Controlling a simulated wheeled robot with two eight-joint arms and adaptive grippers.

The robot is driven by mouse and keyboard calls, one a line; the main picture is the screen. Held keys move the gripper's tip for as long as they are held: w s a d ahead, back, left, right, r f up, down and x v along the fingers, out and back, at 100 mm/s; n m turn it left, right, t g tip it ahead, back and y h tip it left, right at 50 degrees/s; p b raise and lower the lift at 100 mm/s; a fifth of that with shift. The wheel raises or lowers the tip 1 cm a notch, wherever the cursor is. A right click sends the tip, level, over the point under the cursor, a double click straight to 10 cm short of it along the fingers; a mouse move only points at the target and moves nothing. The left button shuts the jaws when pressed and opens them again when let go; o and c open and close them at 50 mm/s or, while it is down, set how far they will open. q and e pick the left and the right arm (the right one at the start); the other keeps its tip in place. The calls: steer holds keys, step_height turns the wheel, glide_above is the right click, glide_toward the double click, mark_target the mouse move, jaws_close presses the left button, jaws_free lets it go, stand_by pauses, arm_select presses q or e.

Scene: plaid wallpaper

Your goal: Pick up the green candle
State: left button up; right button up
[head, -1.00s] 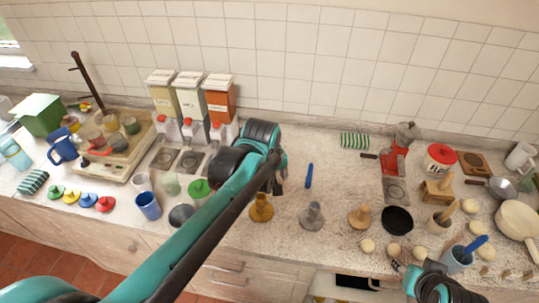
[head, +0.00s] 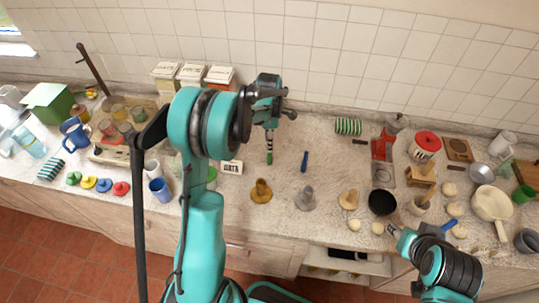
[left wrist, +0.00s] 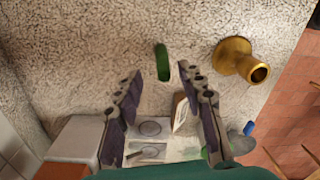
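The green candle (head: 269,158) is a small dark green stick on the speckled counter, just below my left gripper in the head view. It also shows in the left wrist view (left wrist: 162,62), beyond the fingertips and roughly centred between them. My left gripper (head: 269,126) points down above it. In the left wrist view its two fingers (left wrist: 162,78) are spread apart, with nothing between them. My right gripper (head: 394,231) is at the lower right of the head view, near the counter's front edge; its fingers are not clear.
A brass holder (head: 261,191) stands close to the candle; it also shows in the left wrist view (left wrist: 240,60). A blue stick (head: 305,161) lies to the right. A small labelled block (head: 231,167) stands left. Dispensers (head: 165,76) line the wall. Grey (head: 304,198) and wooden (head: 349,199) holders stand right.

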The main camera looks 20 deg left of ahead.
mark_target(269, 154)
arm_select(q)
step_height(269, 154, down, 4)
steer(key=shift+s+d+f, duration=0.1)
steer(key=shift+s+d, duration=0.05)
jaws_close()
